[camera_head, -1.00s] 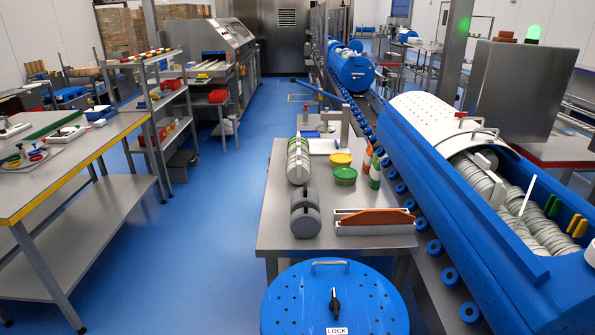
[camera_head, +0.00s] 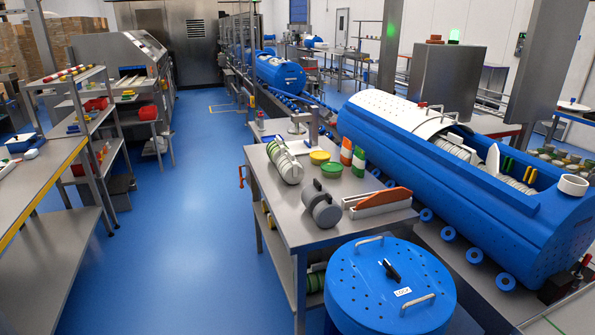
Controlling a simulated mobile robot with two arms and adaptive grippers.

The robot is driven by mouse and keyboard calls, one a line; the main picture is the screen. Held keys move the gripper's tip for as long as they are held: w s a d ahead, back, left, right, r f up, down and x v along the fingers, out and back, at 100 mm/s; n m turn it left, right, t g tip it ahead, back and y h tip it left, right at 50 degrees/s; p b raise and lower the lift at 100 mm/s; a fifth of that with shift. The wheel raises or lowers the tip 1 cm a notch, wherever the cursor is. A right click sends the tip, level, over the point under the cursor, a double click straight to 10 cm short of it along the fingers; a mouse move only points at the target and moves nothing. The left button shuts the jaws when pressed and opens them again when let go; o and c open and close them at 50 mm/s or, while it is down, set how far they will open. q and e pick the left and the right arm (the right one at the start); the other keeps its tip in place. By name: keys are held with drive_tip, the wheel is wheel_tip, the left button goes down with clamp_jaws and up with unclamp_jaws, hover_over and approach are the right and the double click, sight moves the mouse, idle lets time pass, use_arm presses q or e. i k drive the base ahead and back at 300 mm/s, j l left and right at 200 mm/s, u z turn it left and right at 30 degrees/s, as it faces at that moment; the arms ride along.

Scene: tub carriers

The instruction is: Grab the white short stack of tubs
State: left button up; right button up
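A row of pale, round tub-like pieces with green and dark edges (camera_head: 286,160) lies on the steel table, near its left side. A shorter grey pair of round pieces (camera_head: 321,205) lies in front of it. More whitish round pieces (camera_head: 455,150) sit in rows inside the open blue drum (camera_head: 465,205) at the right, partly hidden by its wall. I cannot tell which of these is the white short stack. Neither of my grippers is in view.
The steel table (camera_head: 300,233) also holds yellow and green round lids (camera_head: 325,160), bottles, and an orange wedge in a white holder (camera_head: 378,200). A blue round drum lid (camera_head: 390,285) stands in front. Blue floor (camera_head: 190,220) is clear to the left.

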sight(291, 170)
drive_tip(key=i+j+z, duration=0.15)
drive_tip(key=j, duration=0.2)
drive_tip(key=i+j+z, duration=0.35)
drive_tip(key=j, duration=0.35)
drive_tip(key=i+j+z, duration=0.15)
drive_tip(key=j, duration=0.25)
drive_tip(key=i+j+z, duration=0.2)
drive_tip(key=j, duration=0.25)
drive_tip(key=k+l, duration=0.05)
drive_tip(key=k, duration=0.05)
